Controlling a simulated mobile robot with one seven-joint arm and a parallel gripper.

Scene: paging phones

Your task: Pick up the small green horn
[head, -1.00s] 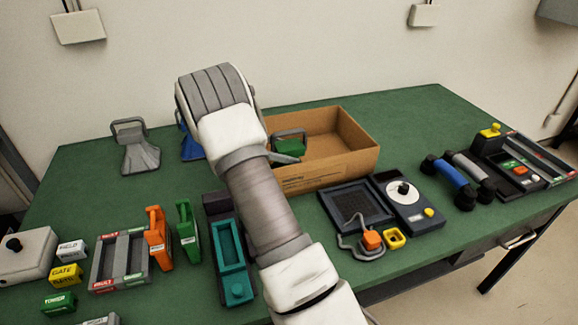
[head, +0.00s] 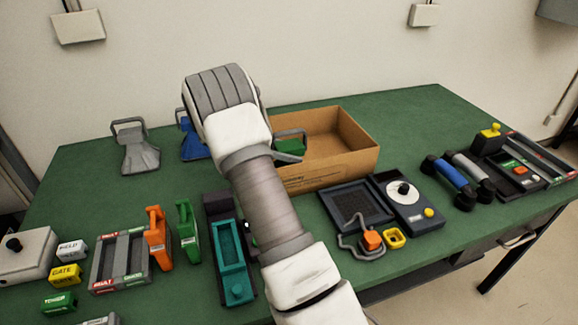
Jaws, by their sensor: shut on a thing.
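The small green horn (head: 290,147), with a dark grey loop handle, shows just right of my wrist, in front of the cardboard box's opening. My gripper (head: 284,157) is mostly hidden behind my own arm; only a grey part of it pokes out at the horn's lower edge. It is shut on the horn. The horn's left part is hidden, and I cannot tell how high it is above the table. A blue horn (head: 192,142) and a larger grey horn (head: 138,150) stand on the table to the left.
The open cardboard box (head: 345,165) stands behind and right of my arm on the green table (head: 420,115). The back right is clear.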

